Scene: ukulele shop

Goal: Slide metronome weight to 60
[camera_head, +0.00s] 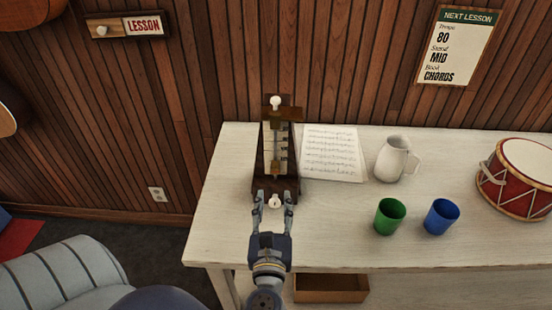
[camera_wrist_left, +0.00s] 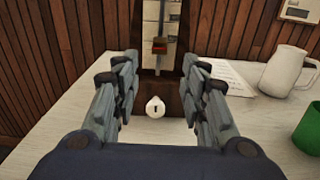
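The dark wooden metronome (camera_head: 288,184) stands upright at the left part of the white table, with a pale scale and a vertical rod on its front. A small brown piece, seemingly the weight, sits low on the rod (camera_head: 276,169); in the left wrist view a red and dark piece (camera_wrist_left: 159,46) shows there. A brown crosspiece (camera_head: 284,114) and a white knob (camera_head: 276,102) are at the top. My left gripper (camera_head: 274,196) is open at the base, its fingers either side of a white knob (camera_wrist_left: 155,107), apart from it. Scale numbers are unreadable. My right gripper is out of view.
Sheet music (camera_head: 334,153) lies right of the metronome. A white pitcher (camera_head: 394,158), green cup (camera_head: 389,216), blue cup (camera_head: 441,216) and red drum (camera_head: 513,180) stand farther right. The wall sign (camera_head: 459,45) reads tempo 80. The table front is clear around the arm.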

